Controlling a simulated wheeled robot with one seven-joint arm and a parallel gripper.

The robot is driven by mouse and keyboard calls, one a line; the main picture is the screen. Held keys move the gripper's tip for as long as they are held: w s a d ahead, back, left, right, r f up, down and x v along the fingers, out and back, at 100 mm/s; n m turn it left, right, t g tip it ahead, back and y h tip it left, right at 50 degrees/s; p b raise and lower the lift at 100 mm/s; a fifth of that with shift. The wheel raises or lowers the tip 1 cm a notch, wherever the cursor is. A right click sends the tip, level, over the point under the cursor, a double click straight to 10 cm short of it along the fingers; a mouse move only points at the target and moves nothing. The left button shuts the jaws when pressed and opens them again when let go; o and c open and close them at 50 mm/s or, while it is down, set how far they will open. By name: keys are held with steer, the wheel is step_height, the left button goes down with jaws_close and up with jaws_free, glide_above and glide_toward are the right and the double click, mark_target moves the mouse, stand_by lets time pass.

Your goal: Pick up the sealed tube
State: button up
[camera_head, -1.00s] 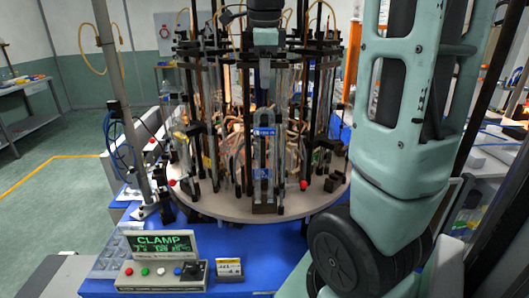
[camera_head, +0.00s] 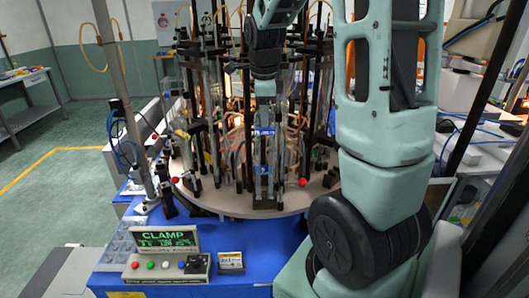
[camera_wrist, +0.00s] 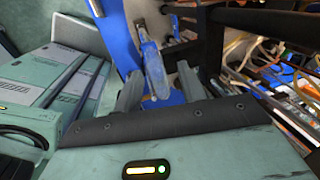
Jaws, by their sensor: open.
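My gripper (camera_head: 265,100) hangs from above at the front of the round carousel, over a clear upright glass tube (camera_head: 263,165) with blue parts at its front station. In the wrist view, my gripper (camera_wrist: 160,88) is open. Its two grey fingers stand on either side of a clear, blue-tinted tube (camera_wrist: 153,68), apparently the same one. I cannot tell whether the fingers touch it. The seal on the tube is too small to make out.
The carousel's round plate (camera_head: 225,203) carries several black posts, clamps and glass tubes close around the gripper. A control box with a green "CLAMP" display (camera_head: 166,239) stands on the blue base at front left. Red knobs (camera_head: 303,182) sit near the plate's edge.

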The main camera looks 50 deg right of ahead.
steer(key=shift+c, duration=0.2)
jaws_close()
